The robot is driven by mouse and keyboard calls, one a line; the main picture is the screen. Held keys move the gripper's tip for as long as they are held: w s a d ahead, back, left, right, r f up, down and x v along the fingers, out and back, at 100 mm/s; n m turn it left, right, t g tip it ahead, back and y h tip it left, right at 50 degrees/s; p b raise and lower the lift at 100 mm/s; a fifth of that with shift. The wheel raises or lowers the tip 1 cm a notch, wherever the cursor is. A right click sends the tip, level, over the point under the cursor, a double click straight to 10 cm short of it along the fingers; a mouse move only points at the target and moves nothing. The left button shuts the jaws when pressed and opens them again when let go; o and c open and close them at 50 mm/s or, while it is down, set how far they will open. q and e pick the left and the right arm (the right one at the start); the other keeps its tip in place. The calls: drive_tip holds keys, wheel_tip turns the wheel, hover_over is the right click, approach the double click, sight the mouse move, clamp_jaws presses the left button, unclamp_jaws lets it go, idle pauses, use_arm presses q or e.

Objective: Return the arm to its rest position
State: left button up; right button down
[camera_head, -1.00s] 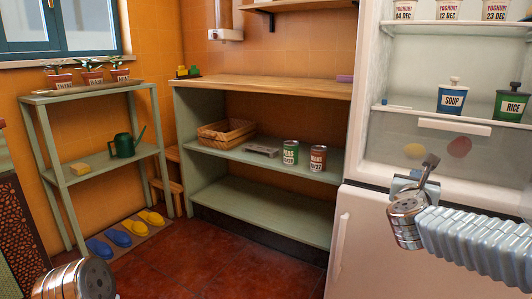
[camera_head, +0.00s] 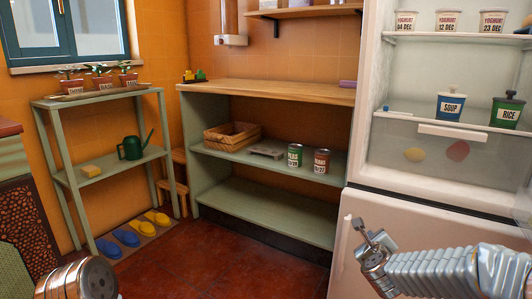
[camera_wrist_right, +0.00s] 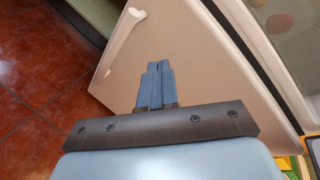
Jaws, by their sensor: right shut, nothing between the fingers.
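My right arm (camera_head: 440,267) comes in from the right, low in front of the lower fridge door. Its gripper (camera_head: 362,228) is shut and empty, in front of the white door and to the right of its left edge. In the right wrist view the two blue fingers (camera_wrist_right: 157,68) are together with nothing between them, and the door handle (camera_wrist_right: 128,24) shows beyond them to the left. Part of my left arm (camera_head: 78,280) shows at the bottom left; its gripper is out of view.
The open fridge (camera_head: 420,75) holds yoghurt tubs (camera_head: 449,20), a soup jar (camera_head: 450,105) and a rice jar (camera_head: 506,112). Green shelving (camera_head: 270,205) holds a basket (camera_head: 231,135) and two cans (camera_head: 295,156). A plant stand (camera_head: 95,172) is at left. Red floor (camera_head: 220,262) is clear.

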drive_tip(key=s+a+f+n+g+y+p, duration=0.1)
drive_tip(key=s+a+f+n+g+y, duration=0.1)
drive_tip(key=s+a+f+n, duration=0.4)
drive_tip(key=s+a+f+n+g+y+p, duration=0.15)
drive_tip(key=f+n, duration=0.25)
drive_tip(key=f, duration=0.4)
drive_tip(key=s+a+f+n+g+y+p, duration=0.25)
drive_tip(key=s+f+n, duration=0.2)
drive_tip(key=f, duration=0.25)
drive_tip(key=s+a+f+n+g, duration=0.2)
drive_tip(key=s+f+n, duration=0.1)
drive_tip(key=s, duration=0.3)
drive_tip(key=s+a+f+n+g+y+p, duration=0.1)
drive_tip(key=s+a+f+n+g, duration=0.1)
drive_tip(key=s+n, duration=0.3)
drive_tip(key=s+a+f+n+g+y+p, duration=0.1)
drive_tip(key=s+a+f+n+g, duration=0.2)
drive_tip(key=s, duration=0.6)
drive_tip(key=shift+f+n, duration=0.5)
drive_tip(key=shift+n, duration=0.55)
